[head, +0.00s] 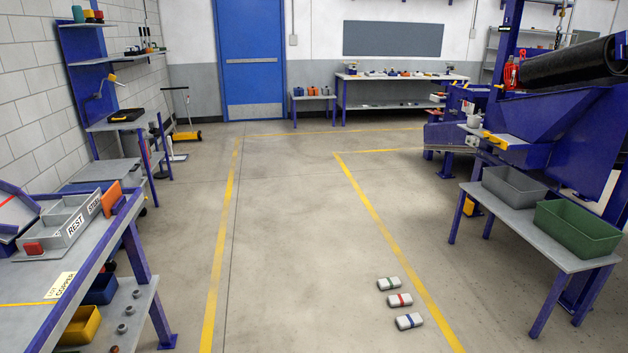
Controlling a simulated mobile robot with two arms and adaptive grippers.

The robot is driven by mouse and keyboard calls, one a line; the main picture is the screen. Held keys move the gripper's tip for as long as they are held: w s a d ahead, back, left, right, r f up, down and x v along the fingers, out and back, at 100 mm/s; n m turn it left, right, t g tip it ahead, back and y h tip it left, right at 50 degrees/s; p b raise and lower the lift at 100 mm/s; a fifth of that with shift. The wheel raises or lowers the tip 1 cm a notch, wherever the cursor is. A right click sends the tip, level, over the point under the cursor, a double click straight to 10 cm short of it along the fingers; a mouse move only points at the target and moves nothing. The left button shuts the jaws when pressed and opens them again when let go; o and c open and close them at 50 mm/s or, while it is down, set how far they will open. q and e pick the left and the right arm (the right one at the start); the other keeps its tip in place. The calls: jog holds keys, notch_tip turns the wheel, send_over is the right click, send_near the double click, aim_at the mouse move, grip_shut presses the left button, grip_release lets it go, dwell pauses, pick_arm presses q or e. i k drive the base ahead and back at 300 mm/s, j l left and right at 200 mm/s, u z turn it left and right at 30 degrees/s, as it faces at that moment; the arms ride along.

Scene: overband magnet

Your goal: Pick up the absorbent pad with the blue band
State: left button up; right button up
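Three white absorbent pads lie on the floor at the lower right of the head view, in a short row beside the yellow line. The pad with the blue band (409,321) is the nearest one. The pad with the red band (399,300) lies just behind it, and the pad with the green band (388,283) is the farthest. All three lie flat and apart from each other. Neither of my grippers shows in this view.
A low table (548,247) with a grey bin (515,187) and a green bin (578,229) stands right of the pads. A workbench (75,275) with a divided tray is at left. The floor between is clear. A large blue machine (560,125) stands at right.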

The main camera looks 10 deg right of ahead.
aim_at(407, 321)
jog(key=i+z, duration=0.2)
jog(key=i, duration=0.3)
jog(key=i+j+z, duration=0.15)
jog(key=i, duration=0.35)
jog(key=i+j+z, duration=0.2)
jog(key=i, duration=0.3)
jog(key=i+j+z, duration=0.15)
jog(key=i+j, duration=0.15)
jog(key=i, duration=0.15)
